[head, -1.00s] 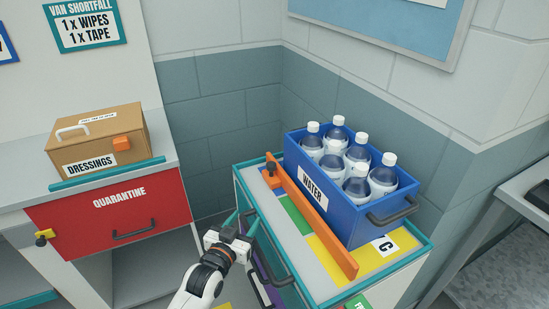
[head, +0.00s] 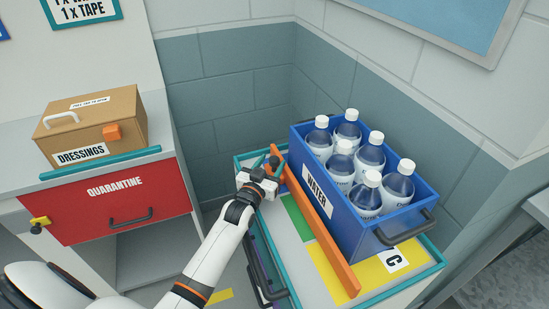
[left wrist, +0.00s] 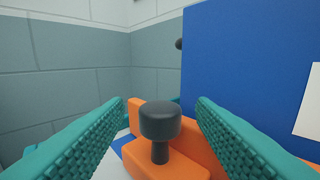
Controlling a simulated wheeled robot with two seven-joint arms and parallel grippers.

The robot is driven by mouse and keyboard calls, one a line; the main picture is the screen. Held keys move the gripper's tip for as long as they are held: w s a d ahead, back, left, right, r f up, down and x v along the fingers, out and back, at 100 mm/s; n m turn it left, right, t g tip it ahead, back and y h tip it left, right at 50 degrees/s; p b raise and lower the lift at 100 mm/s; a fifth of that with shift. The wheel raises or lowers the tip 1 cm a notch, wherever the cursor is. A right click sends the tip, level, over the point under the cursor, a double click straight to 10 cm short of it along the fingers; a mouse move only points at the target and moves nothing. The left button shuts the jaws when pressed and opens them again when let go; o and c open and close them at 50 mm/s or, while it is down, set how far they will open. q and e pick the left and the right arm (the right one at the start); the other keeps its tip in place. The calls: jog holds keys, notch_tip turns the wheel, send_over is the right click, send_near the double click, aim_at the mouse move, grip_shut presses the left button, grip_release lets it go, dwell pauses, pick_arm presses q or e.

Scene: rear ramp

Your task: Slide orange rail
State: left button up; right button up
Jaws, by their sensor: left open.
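The orange rail (head: 325,232) lies along the top of the cart, against the near-left side of the blue WATER crate (head: 342,227). My left gripper (head: 270,163) is at the rail's far end. In the left wrist view the rail (left wrist: 172,164) carries a dark round knob (left wrist: 160,121) on a short stem. The open left fingers (left wrist: 160,128) stand on either side of the knob, with gaps visible on both sides. The blue crate (left wrist: 245,70) is behind and to the right of it. My right gripper is not in view.
Several water bottles (head: 370,152) stand in the crate. A DRESSINGS box (head: 90,130) sits on the left counter above a red QUARANTINE drawer (head: 110,208). Tiled walls close the corner behind.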

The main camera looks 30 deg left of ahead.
pick_arm(q)
jog(key=shift+w+a, duration=0.1)
jog(key=shift+w, duration=1.3)
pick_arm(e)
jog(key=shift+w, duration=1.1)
pick_arm(q)
jog(key=shift+c, duration=0.4)
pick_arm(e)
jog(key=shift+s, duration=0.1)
